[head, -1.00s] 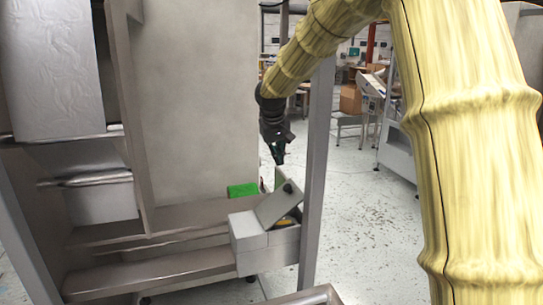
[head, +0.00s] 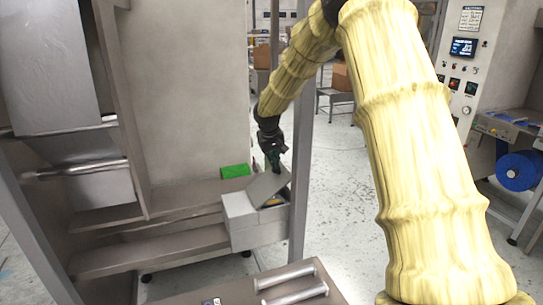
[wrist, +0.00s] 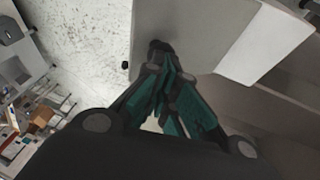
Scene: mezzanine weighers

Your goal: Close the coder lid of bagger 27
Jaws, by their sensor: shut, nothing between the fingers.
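The coder box (head: 257,233) is a light grey box at the right end of the machine's lower shelf. Its grey lid (head: 267,187) is tilted, partly open, with a gap at the right showing something dark and yellow inside. My gripper (head: 275,165) is shut and empty, with its fingertips at the lid's upper edge. In the wrist view the gripper (wrist: 162,70) points at a grey panel that looks like the lid (wrist: 195,35), near a dark knob (wrist: 158,45). I cannot tell whether they touch. No number 27 is readable.
A green block (head: 235,171) sits on the shelf behind the box. A steel post (head: 302,150) stands just right of the box. A surface with metal rollers (head: 290,283) is in front. Open speckled floor (head: 345,190) lies to the right.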

